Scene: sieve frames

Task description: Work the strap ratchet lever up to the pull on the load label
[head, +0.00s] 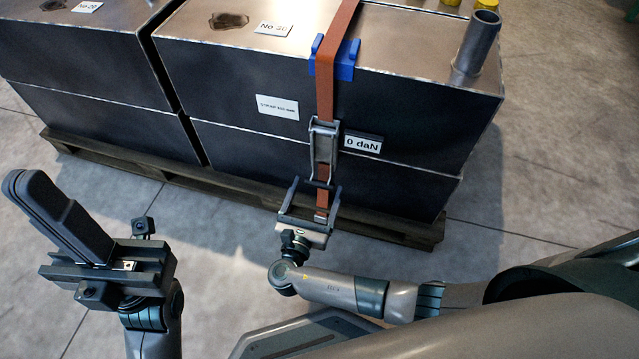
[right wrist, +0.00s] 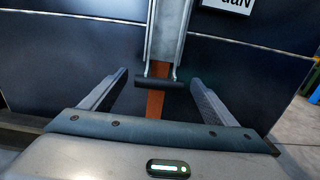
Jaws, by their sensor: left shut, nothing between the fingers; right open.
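The strap ratchet (head: 323,148) is a grey metal buckle on the orange strap (head: 325,92), against the front of the dark box. Its lever hangs down and ends in a dark crossbar handle (right wrist: 162,82). My right gripper (head: 311,188) is open just below the ratchet. In the right wrist view its two fingers stand left and right of the handle, with gaps on both sides. A display beside the ratchet (head: 363,144) reads "0 daN". The load label (head: 278,107) is white, with small text that seems to begin "STRAP". My left gripper (head: 58,218) is shut and empty at the left.
Dark metal boxes (head: 235,148) are stacked on a wooden pallet (head: 400,225). A blue edge protector (head: 346,60) sits under the strap on the top edge. A pipe stub (head: 476,46) stands at the top right. The concrete floor in front is clear.

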